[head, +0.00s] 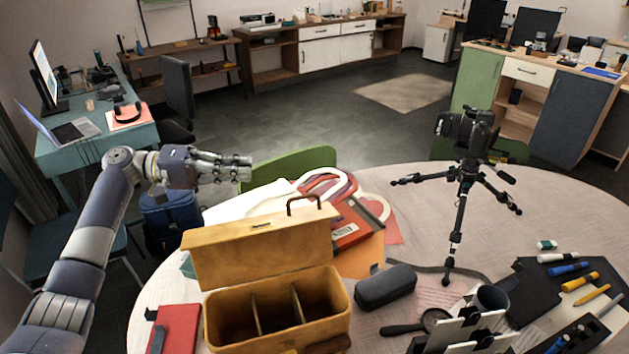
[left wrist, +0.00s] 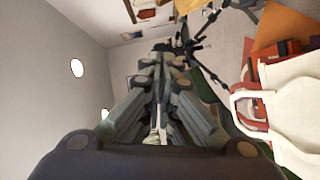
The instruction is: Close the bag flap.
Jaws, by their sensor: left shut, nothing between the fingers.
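The tan bag (head: 335,304) stands open on the round table, its divided inside empty in the visible parts. Its flap (head: 262,250) is raised at the back and leans away, with a dark brown handle (head: 303,200) on its upper edge. My left gripper (head: 248,168) is shut and empty, in the air beyond and above the flap's top edge, apart from it. Its shut fingers also show in the left wrist view (left wrist: 162,65), where I cannot make out the tan bag. My right gripper is not in view.
A tripod with a camera (head: 468,130) stands on the table (head: 560,205) at right. A white tote (left wrist: 295,105) with red items lies behind the flap. A dark case (head: 385,287), magnifier (head: 420,325) and red book (head: 178,328) sit near the bag. A green chair (head: 300,165) stands behind.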

